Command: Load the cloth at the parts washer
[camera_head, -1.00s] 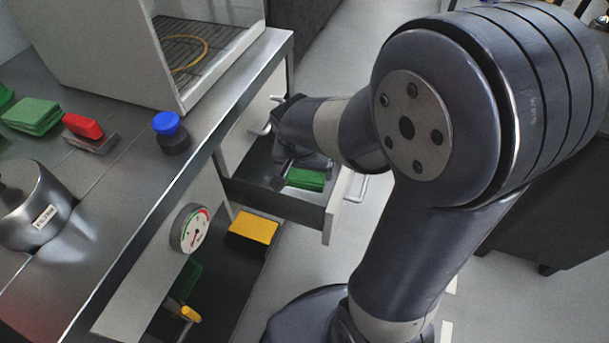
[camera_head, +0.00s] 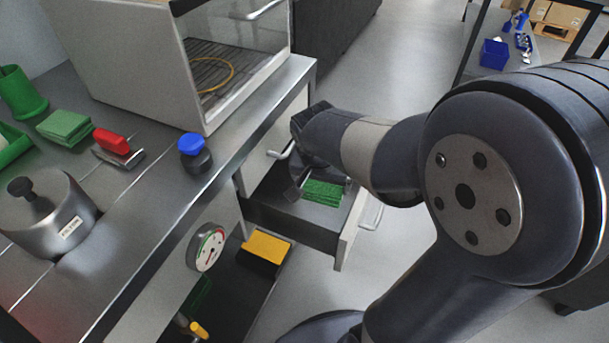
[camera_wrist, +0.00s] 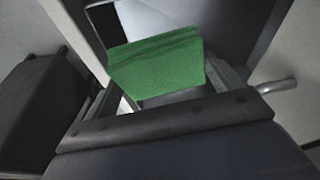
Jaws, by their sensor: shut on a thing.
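A green folded cloth (camera_head: 323,192) is at the open drawer under the bench; it also fills the middle of the wrist view (camera_wrist: 158,72). My gripper (camera_wrist: 165,92) is shut on this cloth, with a finger at each side. In the head view the gripper is largely hidden behind my wrist. Whether the cloth touches the drawer floor, I cannot tell. The parts washer, a pale cabinet (camera_head: 135,75) with a clear front, stands on the bench. A dark rack (camera_head: 212,62) and a yellow ring (camera_head: 219,74) are inside it.
The drawer (camera_head: 290,224) sticks out from the bench. On the bench (camera_head: 150,212) are green folded cloths (camera_head: 64,127), a red-handled block (camera_head: 113,141), a blue-capped jar (camera_head: 194,154) and a metal weight (camera_head: 58,217). A gauge (camera_head: 207,248) is on the bench front; a yellow-topped block (camera_head: 266,247) is below.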

